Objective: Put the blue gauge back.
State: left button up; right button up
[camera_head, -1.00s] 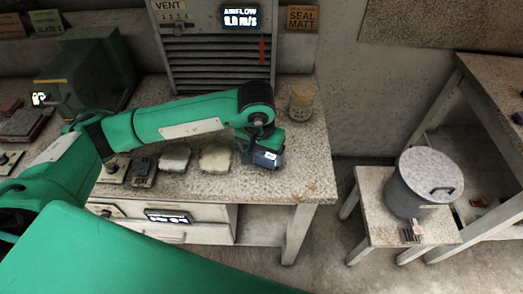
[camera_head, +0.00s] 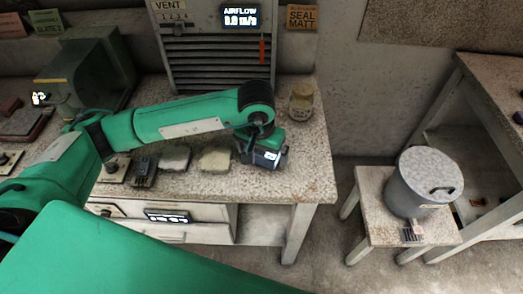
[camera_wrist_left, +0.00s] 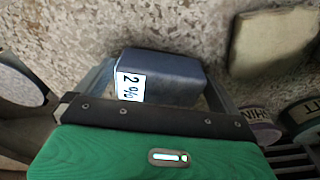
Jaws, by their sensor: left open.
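The blue gauge (camera_head: 269,157) is a dark blue-grey block with a white label at the right part of the speckled bench. In the left wrist view the gauge (camera_wrist_left: 175,72) shows a label reading "2 %". My left gripper (camera_head: 260,156) is open, pointing down at the bench. In the left wrist view its fingers stand on either side of the gauge, with a gap visible at the right finger. Whether the gauge's underside rests flat on the bench is hidden. My right gripper is not in view.
A jar (camera_head: 301,101) stands behind the gripper near the vent unit (camera_head: 205,62). Two pale pads (camera_head: 215,160) lie to the left on the bench. A lidded grey bin (camera_head: 423,184) stands on a low stool (camera_head: 378,228) at right. The bench's right end is clear.

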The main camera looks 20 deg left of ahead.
aim_at(259, 154)
pick_arm(q)
notch_tip(259, 154, up, 12)
jog(key=s+b, duration=0.1)
jog(key=b, duration=0.1)
jog(key=shift+s, duration=0.25)
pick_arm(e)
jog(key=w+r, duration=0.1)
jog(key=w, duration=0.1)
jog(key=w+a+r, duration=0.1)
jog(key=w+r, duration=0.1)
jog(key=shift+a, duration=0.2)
pick_arm(q)
jog(key=shift+a, duration=0.1)
